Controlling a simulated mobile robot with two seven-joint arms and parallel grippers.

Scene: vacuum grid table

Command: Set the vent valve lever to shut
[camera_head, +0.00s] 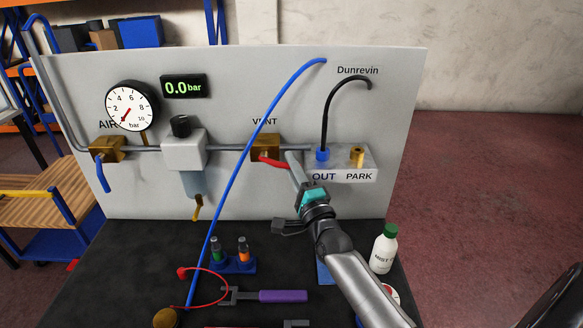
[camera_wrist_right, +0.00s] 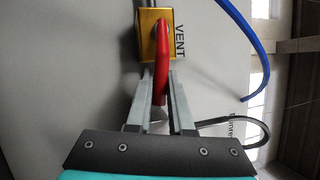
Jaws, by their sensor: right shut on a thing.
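The vent valve is a brass block (camera_head: 265,147) under the label VENT on the white panel. Its red lever (camera_head: 273,162) points right and slightly down from the block in the head view. My right gripper (camera_head: 291,160) reaches up to the lever's right end and is shut on it. In the right wrist view the red lever (camera_wrist_right: 161,75) runs from the brass block (camera_wrist_right: 155,22) into the space between the fingers of the gripper (camera_wrist_right: 160,95). The fingers partly hide the lever's end. My left gripper is not in view.
The gauge (camera_head: 131,106) needle is low and the display (camera_head: 183,87) reads 0.0 bar. A blue hose (camera_head: 245,150) crosses the panel left of the vent valve. The OUT/PARK block (camera_head: 340,165) is close right. A bottle (camera_head: 384,250) and a purple-handled tool (camera_head: 283,296) are on the dark table.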

